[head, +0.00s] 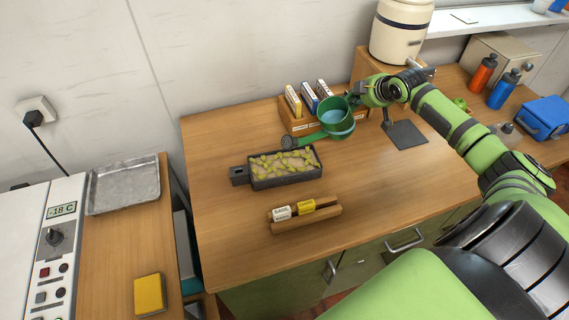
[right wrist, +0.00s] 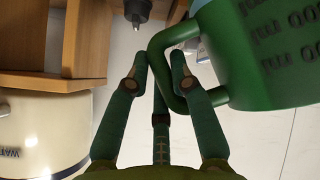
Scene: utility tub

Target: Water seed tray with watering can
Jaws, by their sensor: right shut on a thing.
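The green watering can (head: 339,127) is held in the air over the back of the bench, its pale blue inside showing from above. Its spout points left, and the grey rose (head: 289,142) shows just beyond the far edge of the seed tray. The dark seed tray (head: 288,181) holds several yellow-green seedlings and lies on the bench. My right gripper (head: 358,97) is shut on the can's handle. In the right wrist view the fingers (right wrist: 161,72) close around the handle, beside the can's marked wall (right wrist: 270,60). My left gripper is out of view.
A wooden rack of seed packets (head: 295,127) stands behind the can. A wooden holder with labelled markers (head: 307,222) lies in front of the tray. A cream water container (head: 401,35) stands at the back right. The bench left of the tray is clear.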

